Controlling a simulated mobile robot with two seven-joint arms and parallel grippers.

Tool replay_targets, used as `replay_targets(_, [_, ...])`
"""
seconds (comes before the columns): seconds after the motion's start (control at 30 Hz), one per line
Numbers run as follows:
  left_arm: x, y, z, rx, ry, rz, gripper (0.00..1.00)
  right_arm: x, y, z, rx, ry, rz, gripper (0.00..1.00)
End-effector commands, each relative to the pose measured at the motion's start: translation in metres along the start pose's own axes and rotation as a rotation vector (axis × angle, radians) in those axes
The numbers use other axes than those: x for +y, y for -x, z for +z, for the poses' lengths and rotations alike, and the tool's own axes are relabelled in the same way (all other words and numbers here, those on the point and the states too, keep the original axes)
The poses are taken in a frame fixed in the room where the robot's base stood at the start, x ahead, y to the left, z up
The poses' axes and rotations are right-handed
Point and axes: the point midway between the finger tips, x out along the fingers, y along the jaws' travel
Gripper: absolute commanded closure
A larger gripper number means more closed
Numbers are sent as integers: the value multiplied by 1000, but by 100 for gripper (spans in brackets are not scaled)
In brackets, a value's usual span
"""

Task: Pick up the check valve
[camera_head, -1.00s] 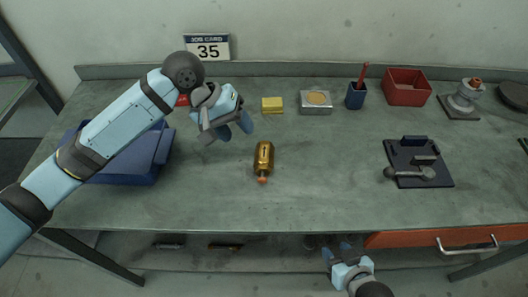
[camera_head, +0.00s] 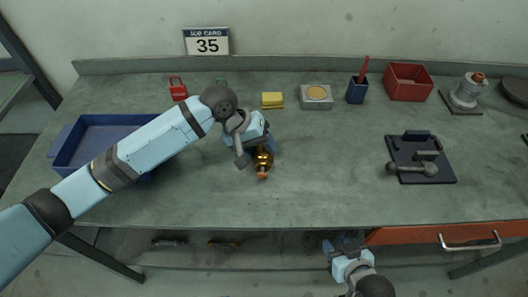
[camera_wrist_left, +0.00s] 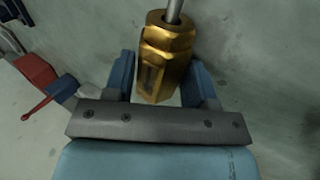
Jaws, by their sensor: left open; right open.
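The check valve (camera_head: 263,161) is a brass body with an orange-red end, lying on the grey-green workbench. My left gripper (camera_head: 257,156) is over it in the head view and partly hides it. In the left wrist view the brass valve (camera_wrist_left: 166,60) sits between the two blue fingers of my open left gripper (camera_wrist_left: 162,82). A grey rod sticks out of its top end there. I cannot tell whether a finger touches it. My right gripper (camera_head: 336,247) is open and empty, low in front of the bench by the drawer.
A blue tray (camera_head: 70,150) is at the left, partly behind my left arm. A red padlock (camera_head: 178,92), yellow sponge (camera_head: 272,100), metal tin (camera_head: 316,97), blue cup (camera_head: 356,94) and red bin (camera_head: 408,83) line the back. A dark plate with a lever (camera_head: 420,160) is at the right.

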Motion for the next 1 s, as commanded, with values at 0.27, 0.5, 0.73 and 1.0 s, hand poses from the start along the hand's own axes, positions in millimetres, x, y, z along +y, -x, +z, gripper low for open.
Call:
replay_targets(0.27, [0, 1, 0, 1, 0, 1, 84, -2, 1, 1, -3, -1, -3, 57])
replay_targets(0.5, [2, 4, -1, 2, -1, 2, 84, -2, 3, 3, -6, -1, -3, 57])
replay_targets(0.73, [20, 34, -1, 5, -4, 4, 84, -1, 5, 0, -5, 6, -2, 57])
replay_targets(1.0, [58, 100, -1, 5, -3, 3, 84, 0, 8, -7, 7, 17, 1, 57])
